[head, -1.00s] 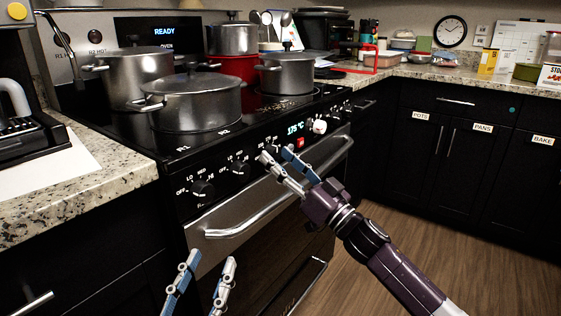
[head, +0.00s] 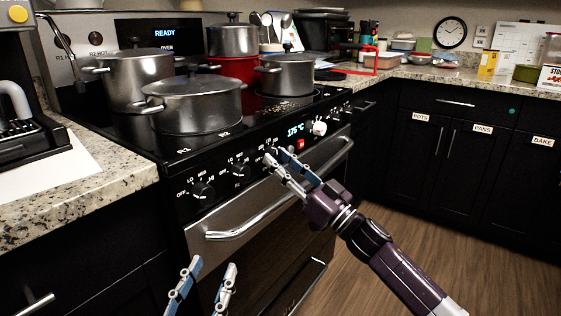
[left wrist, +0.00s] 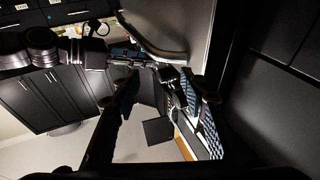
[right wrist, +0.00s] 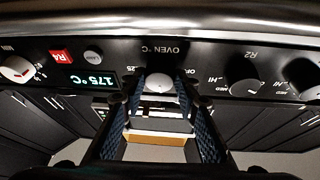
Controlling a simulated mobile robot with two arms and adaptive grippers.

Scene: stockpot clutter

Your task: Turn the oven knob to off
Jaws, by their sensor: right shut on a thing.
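The oven front panel (head: 225,172) carries a row of knobs and a lit display (head: 295,130) reading about 175 °C. The oven knob (right wrist: 160,84), under the label OVEN °C in the right wrist view, is pale and round. My right gripper (right wrist: 160,92) is shut on it, with one finger on each side. In the head view my right gripper (head: 270,157) is at the panel just left of the display, and its fingers hide most of the knob. My left gripper (head: 207,279) is open and empty, low in front of the oven door; its spread fingers show in the left wrist view (left wrist: 160,95).
Black knobs (head: 203,190) and a white knob (head: 319,128) flank the held knob. The oven handle (head: 240,224) juts out below the panel. Several pots, including a lidded one (head: 198,105), stand on the cooktop. Open floor (head: 420,240) lies to the right.

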